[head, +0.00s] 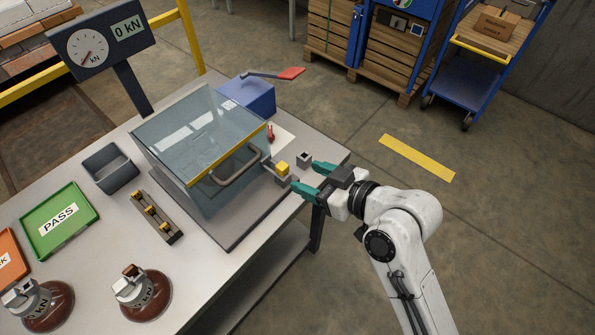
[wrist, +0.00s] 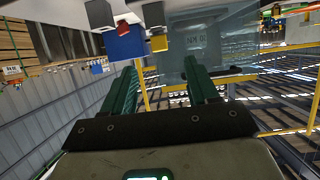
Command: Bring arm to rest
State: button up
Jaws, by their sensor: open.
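My gripper (head: 312,181) is at the right edge of the table, with its two green fingers apart and nothing between them. In the wrist view its fingers (wrist: 168,82) are also spread and empty. The fingertips are close to a small block with a yellow top (head: 282,169) and a small grey block (head: 304,158), apart from them as far as I can tell. My white arm reaches in from the lower right.
A clear-lidded box with a handle (head: 238,165) fills the table's middle. A blue box with a red lever (head: 250,95) stands behind it. Floor right of the table is open.

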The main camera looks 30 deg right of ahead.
jog(key=shift+s+d+r, duration=0.2)
jog(key=shift+s+r, duration=0.05)
jog(key=shift+s, duration=0.35)
jog(key=s+d+f+m+g+h, duration=0.2)
jog(key=s+f+g, duration=0.4)
jog(key=s, duration=0.4)
jog(key=s+d+f+m+g+h, duration=0.2)
jog(key=s+f+g, duration=0.4)
jog(key=s+f, duration=0.3)
jog(key=shift+s+d, duration=0.35)
jog(key=shift+s, duration=0.25)
jog(key=shift+o, duration=0.5)
